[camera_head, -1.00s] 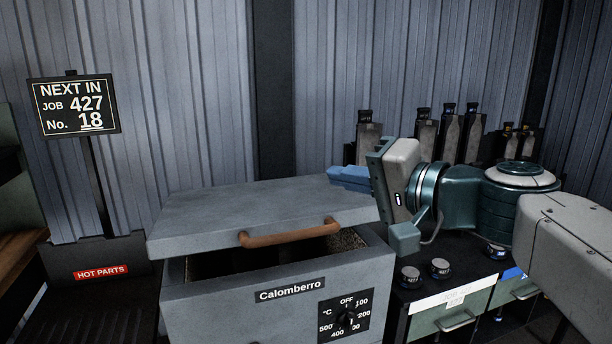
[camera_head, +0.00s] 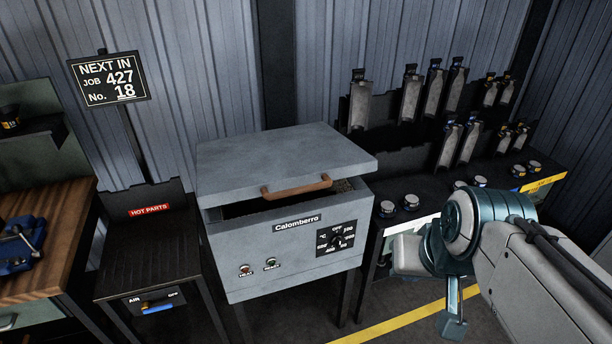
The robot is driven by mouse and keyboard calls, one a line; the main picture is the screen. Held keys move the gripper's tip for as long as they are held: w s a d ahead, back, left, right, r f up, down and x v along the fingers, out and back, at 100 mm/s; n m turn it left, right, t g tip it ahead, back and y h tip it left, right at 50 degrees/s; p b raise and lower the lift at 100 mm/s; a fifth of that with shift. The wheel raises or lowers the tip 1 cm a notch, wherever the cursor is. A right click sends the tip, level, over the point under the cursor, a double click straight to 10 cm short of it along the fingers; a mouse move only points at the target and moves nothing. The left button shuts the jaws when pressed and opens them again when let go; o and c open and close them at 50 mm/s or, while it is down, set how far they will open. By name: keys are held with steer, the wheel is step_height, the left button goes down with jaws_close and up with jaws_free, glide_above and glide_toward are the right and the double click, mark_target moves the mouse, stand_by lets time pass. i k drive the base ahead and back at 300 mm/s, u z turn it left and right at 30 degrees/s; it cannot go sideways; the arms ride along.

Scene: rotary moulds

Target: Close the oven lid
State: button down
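The grey oven (camera_head: 270,270), labelled Calomberro, stands in the middle on dark legs. Its grey lid (camera_head: 270,150) is partly open: a dark gap shows between the lid's front edge and the box. A brown handle (camera_head: 297,187) is fixed to the lid's front edge. My gripper (camera_head: 408,256) is at the right of the oven, lower than the lid and apart from the handle.
A hot parts stand (camera_head: 150,250) is left of the oven, with a wooden bench (camera_head: 50,240) beyond it. A yellow line (camera_head: 400,318) crosses the floor.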

mark_target(273, 164)
steer(key=u, duration=0.05)
steer(key=k, duration=0.4)
steer(key=z, duration=0.5)
steer(key=i, duration=0.6)
steer(key=u, duration=0.65)
steer(key=i, duration=0.45)
steer(key=u, duration=0.6)
